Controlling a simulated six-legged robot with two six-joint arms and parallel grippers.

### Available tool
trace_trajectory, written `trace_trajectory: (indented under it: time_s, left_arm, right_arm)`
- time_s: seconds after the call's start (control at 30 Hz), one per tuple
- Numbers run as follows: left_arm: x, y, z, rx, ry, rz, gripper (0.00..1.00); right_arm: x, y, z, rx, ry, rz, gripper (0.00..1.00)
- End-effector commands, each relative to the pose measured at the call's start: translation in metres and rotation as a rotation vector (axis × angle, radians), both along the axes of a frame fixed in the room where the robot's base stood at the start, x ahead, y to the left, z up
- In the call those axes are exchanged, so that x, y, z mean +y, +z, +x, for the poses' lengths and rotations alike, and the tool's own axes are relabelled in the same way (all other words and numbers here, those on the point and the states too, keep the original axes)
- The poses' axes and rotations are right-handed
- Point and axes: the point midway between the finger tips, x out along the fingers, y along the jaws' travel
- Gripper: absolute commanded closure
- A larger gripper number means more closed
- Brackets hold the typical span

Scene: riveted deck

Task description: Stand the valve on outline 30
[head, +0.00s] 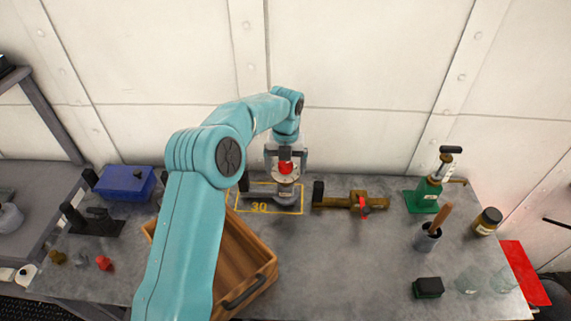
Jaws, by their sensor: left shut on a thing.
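The valve (286,193) is a grey metal piece with a flanged body and a red part at its top. It appears upright, within or just above the yellow outline 30 (259,208) on the grey bench. I cannot tell whether its base touches the bench. My left gripper (286,167) comes down from above and is shut on the valve near its red top. My arm hides part of the area to the left of the outline. My right gripper is not in view.
A brass fitting with a red handle (355,201) lies close right of the outline. A wooden crate (262,262) stands in front, partly behind my arm. A green pump (426,194), a grey cup (428,238) and a blue box (125,182) stand further out.

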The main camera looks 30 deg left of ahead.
Motion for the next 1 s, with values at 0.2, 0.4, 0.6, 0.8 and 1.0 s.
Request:
trace_trajectory:
  time_s: [0.2,0.4,0.6,0.8,1.0]
  left_arm:
    - [0.0,0.001,0.0004,-0.002,0.0,0.0,0.92]
    - [0.0016,0.0021,0.0,-0.002,0.0,0.001,0.92]
    - [0.0025,0.0002,-0.0001,-0.002,0.0,0.0,0.92]
    - [0.0024,-0.0032,-0.0001,-0.002,0.0,0.0,0.92]
    - [0.0025,-0.0071,0.0,-0.002,0.0,0.0,0.92]
  right_arm:
    - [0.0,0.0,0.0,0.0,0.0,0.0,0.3]
    - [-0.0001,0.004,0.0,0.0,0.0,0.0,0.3]
    - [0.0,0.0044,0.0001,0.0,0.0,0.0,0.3]
    - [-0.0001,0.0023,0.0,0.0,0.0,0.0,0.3]
    - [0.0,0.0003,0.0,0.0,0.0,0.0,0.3]
